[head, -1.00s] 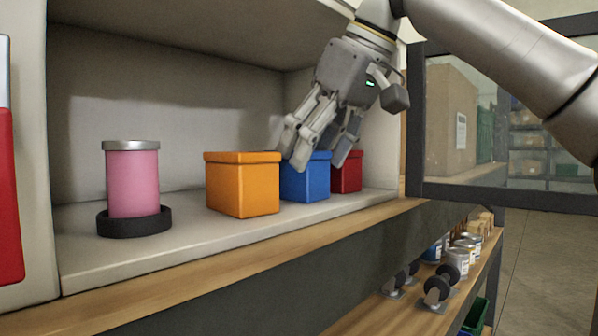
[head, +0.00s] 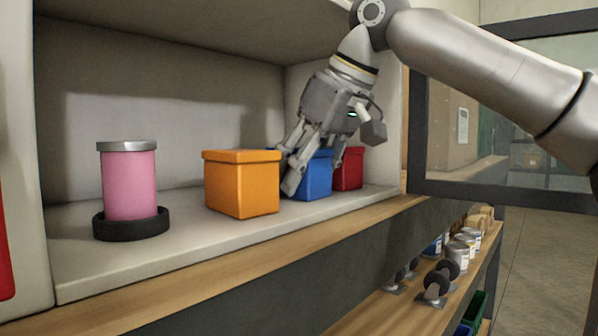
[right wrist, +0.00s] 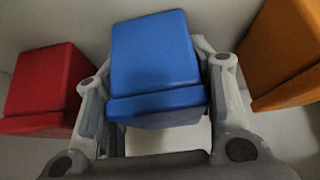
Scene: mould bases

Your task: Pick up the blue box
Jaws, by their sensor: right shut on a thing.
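The blue box (head: 315,177) stands on the cabinet shelf between the orange box and the red box. My right gripper (head: 312,172) reaches down from above, with its fingers on either side of the blue box, and is shut on it. In the right wrist view the blue box (right wrist: 155,65) fills the space between the two fingers (right wrist: 160,110). The box still appears to be at shelf level; whether it has contact below is hidden. My left gripper is not in view.
An orange box (head: 241,184) stands close to the left and a red box (head: 349,168) close to the right. A pink jar (head: 129,185) sits in a black ring (head: 131,226) farther left. A glass door frame (head: 416,130) stands open at the right.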

